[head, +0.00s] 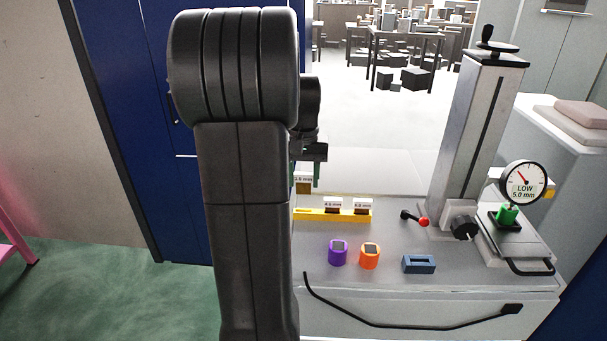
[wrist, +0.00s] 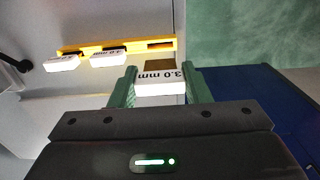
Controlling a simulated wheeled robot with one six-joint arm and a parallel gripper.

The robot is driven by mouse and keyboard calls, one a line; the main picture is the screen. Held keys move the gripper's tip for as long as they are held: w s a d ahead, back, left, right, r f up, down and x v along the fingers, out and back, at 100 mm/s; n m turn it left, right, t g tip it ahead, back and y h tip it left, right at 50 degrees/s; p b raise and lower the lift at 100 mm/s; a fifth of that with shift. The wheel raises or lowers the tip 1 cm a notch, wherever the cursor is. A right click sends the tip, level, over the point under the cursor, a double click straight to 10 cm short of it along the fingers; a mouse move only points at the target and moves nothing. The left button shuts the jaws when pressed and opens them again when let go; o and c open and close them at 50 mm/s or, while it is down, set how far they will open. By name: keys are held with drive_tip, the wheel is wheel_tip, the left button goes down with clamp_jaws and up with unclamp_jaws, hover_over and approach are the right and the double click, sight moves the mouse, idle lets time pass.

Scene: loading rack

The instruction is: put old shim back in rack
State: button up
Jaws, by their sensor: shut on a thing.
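My gripper (wrist: 158,80) is shut on a pale-edged shim (wrist: 160,88), whose label appears to read 3.0 mm in the wrist view. In the head view the shim (head: 303,187) hangs below the green fingers, above the left end of the rack and apart from it. My arm hides part of the gripper. The yellow rack (head: 335,216) lies along the back of the bench; it also shows in the wrist view (wrist: 130,45). It holds two shims (head: 333,206) (head: 362,206) at its right. The slot at its left end is empty.
On the bench stand a purple block (head: 338,253), an orange block (head: 369,256) and a blue slotted block (head: 419,264). A red-knobbed lever (head: 422,221) and a column gauge stand at right; the dial (head: 524,183) reads LOW 5.0 mm. A green piece (head: 507,214) sits beneath it.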

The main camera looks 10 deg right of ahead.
sight(303, 193)
drive_tip(key=shift+f+b, duration=1.3)
drive_tip(key=shift+f, duration=1.3)
drive_tip(key=shift+f+b, duration=0.55)
drive_tip(key=shift+f, duration=0.6)
drive_tip(key=o, duration=1)
drive_tip(key=shift+o, duration=0.2)
drive_tip(key=shift+r, duration=0.15)
wheel_tip(303, 193, up, 14)
drive_tip(key=shift+f+b, duration=0.2)
drive_tip(key=shift+b, duration=0.15)
drive_tip(key=shift+f, duration=0.1)
wheel_tip(303, 193, down, 14)
drive_tip(key=shift+r+p, duration=0.15)
drive_tip(key=shift+p, duration=0.25)
drive_tip(key=shift+r, duration=0.2)
